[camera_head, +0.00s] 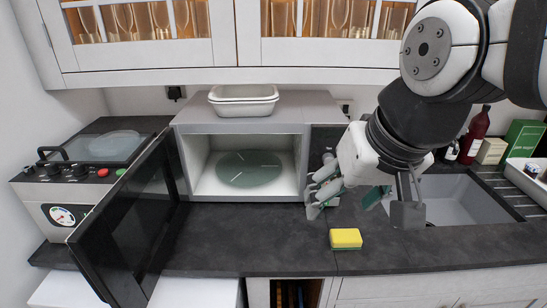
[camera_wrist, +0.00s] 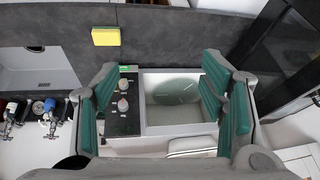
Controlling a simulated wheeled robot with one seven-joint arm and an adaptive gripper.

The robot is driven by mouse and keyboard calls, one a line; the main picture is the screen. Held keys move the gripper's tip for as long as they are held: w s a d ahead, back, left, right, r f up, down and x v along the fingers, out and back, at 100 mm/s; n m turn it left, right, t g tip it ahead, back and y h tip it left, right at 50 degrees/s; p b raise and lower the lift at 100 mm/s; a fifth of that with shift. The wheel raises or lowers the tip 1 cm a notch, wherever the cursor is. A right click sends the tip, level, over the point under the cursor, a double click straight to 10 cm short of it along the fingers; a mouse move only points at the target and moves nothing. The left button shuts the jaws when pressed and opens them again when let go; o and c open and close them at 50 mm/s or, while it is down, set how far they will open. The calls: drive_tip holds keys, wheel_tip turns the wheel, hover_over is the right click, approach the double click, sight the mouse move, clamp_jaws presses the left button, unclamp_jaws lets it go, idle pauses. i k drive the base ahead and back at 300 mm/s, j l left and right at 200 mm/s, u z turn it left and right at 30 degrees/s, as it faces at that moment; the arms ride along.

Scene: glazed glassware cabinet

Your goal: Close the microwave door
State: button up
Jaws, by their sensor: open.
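The microwave (camera_head: 295,118) stands on the counter against the wall, with its mouth open and a round greenish turntable (camera_head: 250,169) inside. Its dark door (camera_head: 125,225) is swung wide open on the left and reaches out over the counter's front edge. My gripper (camera_head: 362,197) is open and empty, above the counter to the right of the microwave mouth, well apart from the door. In the wrist view the green-padded fingers of my gripper (camera_wrist: 162,98) frame the microwave's control panel (camera_wrist: 122,112) and turntable. The door (camera_wrist: 285,55) shows there at the upper right.
A yellow sponge (camera_head: 346,238) lies near the counter's front edge. White dishes (camera_head: 243,102) sit on the microwave. A cooker (camera_head: 75,190) stands left behind the door. The sink (camera_head: 450,205) and bottles (camera_head: 473,135) are right. The counter (camera_head: 250,240) before the microwave is clear.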

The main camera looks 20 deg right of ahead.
sight(145, 212)
drive_tip(key=j+z, duration=0.1)
drive_tip(key=j, duration=0.35)
drive_tip(key=k+j+z, duration=0.1)
drive_tip(key=j, duration=0.85)
drive_tip(key=k+j+z, duration=0.15)
drive_tip(key=j, duration=0.3)
drive_tip(key=k+j+z, duration=0.1)
drive_tip(key=j, duration=0.4)
drive_tip(key=k+j+z, duration=0.1)
drive_tip(key=j, duration=0.35)
